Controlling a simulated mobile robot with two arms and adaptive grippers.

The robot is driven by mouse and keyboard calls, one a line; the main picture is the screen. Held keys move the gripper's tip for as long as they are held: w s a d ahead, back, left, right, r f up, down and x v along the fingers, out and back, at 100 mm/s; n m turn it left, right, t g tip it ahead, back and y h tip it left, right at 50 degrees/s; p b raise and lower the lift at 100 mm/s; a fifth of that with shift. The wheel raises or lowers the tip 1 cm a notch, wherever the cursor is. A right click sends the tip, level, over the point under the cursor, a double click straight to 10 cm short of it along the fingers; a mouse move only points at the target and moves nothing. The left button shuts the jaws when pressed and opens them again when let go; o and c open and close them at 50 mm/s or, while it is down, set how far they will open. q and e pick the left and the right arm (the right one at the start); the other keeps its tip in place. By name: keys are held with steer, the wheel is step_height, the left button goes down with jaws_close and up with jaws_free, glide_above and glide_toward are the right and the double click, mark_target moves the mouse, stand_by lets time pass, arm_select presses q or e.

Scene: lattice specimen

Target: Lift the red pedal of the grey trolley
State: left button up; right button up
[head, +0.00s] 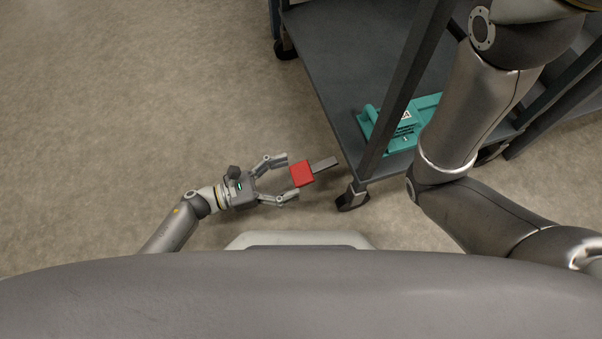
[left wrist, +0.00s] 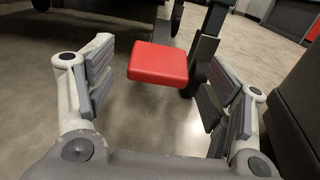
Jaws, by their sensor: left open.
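The red pedal (head: 302,173) is a flat red block on a grey bar that sticks out from the lower corner of the grey trolley (head: 340,72). My left gripper (head: 287,179) is open, with its fingertips on either side of the pedal's near edge in the head view. In the left wrist view the pedal (left wrist: 158,63) lies ahead, between and beyond the open fingers (left wrist: 155,95), without visible contact. My right arm crosses the right side of the head view; its gripper is out of the frame.
A teal device (head: 400,125) lies on the trolley's lower shelf. A trolley caster (head: 353,197) stands just right of the pedal, below a dark upright post (head: 405,85). The floor (head: 120,110) to the left is clear.

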mark_target(297, 175)
arm_select(q)
steer(key=shift+b+x, duration=0.4)
steer(key=shift+x, duration=1.55)
